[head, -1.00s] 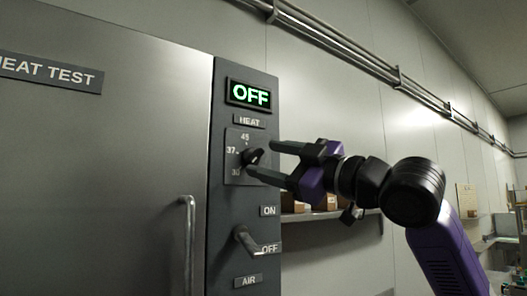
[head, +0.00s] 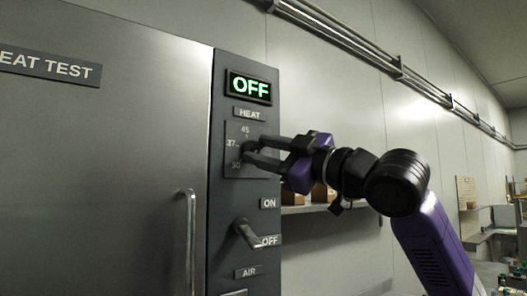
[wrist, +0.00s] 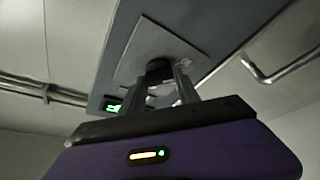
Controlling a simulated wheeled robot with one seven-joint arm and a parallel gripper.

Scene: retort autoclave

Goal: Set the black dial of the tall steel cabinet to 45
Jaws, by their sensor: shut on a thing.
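The tall steel cabinet (head: 110,160) fills the left of the head view. The black dial (head: 249,149) sits on its dark control panel, under the HEAT label (head: 250,114), with marks 30, 37 and 45 around it. My gripper (head: 254,152) is shut on the dial, its fingers reaching in from the right. In the wrist view the dial (wrist: 159,68) shows dark between my fingertips, against a grey plate. The fingers cover much of the dial, so I cannot tell where its pointer stands. The display (head: 250,87) above reads OFF in green.
Below the dial, an AIR lever (head: 247,234) points toward OFF. A vertical door handle (head: 190,240) stands out to its left. A shelf (head: 325,208) with brown boxes is on the wall behind my gripper. Pipes (head: 350,50) run along the upper wall.

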